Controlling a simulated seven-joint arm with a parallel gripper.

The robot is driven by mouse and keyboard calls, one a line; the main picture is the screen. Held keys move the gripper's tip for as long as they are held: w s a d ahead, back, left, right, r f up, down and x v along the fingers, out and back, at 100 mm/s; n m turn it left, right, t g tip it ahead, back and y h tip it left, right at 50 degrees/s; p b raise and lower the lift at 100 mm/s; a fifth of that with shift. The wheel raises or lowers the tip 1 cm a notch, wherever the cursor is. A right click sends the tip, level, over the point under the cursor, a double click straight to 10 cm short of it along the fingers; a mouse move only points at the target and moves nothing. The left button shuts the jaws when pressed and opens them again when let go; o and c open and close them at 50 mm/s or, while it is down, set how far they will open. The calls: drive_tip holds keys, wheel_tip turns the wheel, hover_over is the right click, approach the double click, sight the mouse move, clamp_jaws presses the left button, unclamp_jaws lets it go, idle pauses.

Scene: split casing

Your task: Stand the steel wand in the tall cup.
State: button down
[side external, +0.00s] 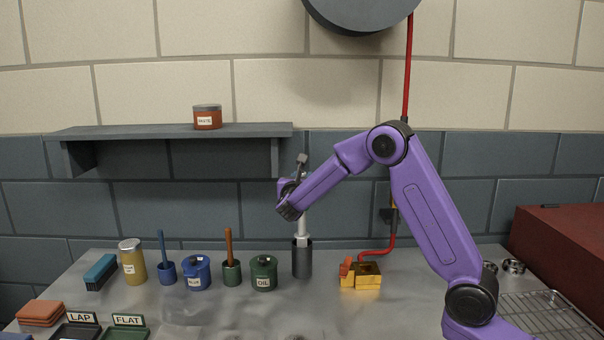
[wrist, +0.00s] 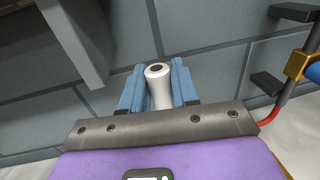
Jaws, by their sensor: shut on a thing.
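The steel wand (side external: 303,222) is a pale rod, upright or nearly so in the side view. My gripper (side external: 294,198) is shut on its upper part. In the wrist view the wand's pale round end (wrist: 158,84), with a dark hole in it, shows between the blue fingers. The tall cup (side external: 302,262) is a dark grey cylinder standing on the bench directly below my gripper. The wand's lower part meets the cup's mouth and seems to go inside. How deep it sits is hidden by the cup wall.
A green pot labelled OIL (side external: 264,273) stands close left of the cup, with a blue pot (side external: 196,273) farther left. A grey shelf (side external: 180,131) with a red tin (side external: 207,117) hangs behind on the left.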

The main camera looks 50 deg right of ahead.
drive_tip(key=shift+f, duration=2)
drive_tip(key=c, duration=0.8)
unclamp_jaws()
drive_tip(key=shift+f, duration=0.1)
drive_tip(key=shift+a, duration=0.1)
drive_tip(key=v, duration=1.7)
drive_tip(key=shift+s, duration=0.15)
